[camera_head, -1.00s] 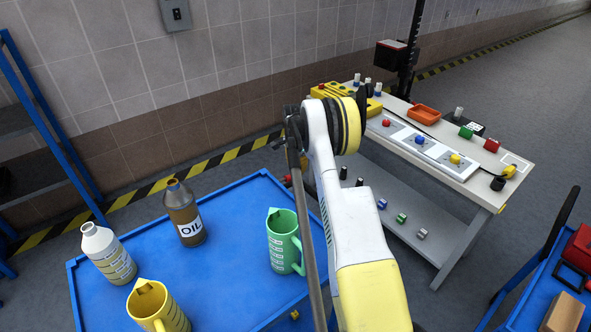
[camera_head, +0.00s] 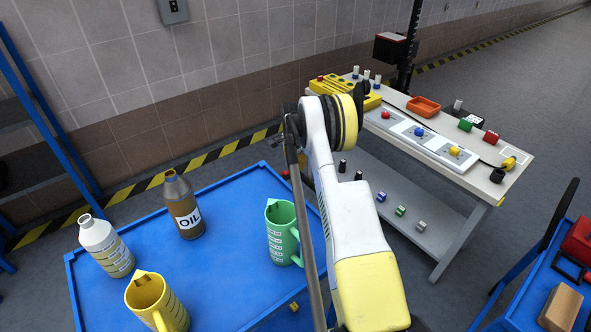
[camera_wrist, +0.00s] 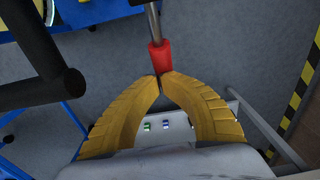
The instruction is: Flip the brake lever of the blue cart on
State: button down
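The blue cart (camera_head: 235,195) is at the lower left of the head view, with bottles and jugs on it. In the wrist view a brake lever with a metal rod and red grip (camera_wrist: 160,57) comes down from the blue cart part (camera_wrist: 90,14) at the top. My gripper (camera_wrist: 160,78) has yellow fingers whose tips come together at the lower end of the red grip. They look shut and touching or very near it; I cannot tell whether the grip is pinched between them. In the head view my arm hides the gripper.
An oil bottle (camera_head: 183,205), a white bottle (camera_head: 106,247), a yellow jug (camera_head: 156,303) and a green jug (camera_head: 282,233) stand on the cart. A workbench (camera_head: 470,178) stands behind my arm. A black bar (camera_wrist: 45,70) is close left of my gripper. Another blue cart (camera_head: 520,300) is at lower right.

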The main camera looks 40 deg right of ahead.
notch_tip(320, 180, up, 12)
jog(key=shift+a, duration=0.25)
dwell(0.3)
dwell(0.4)
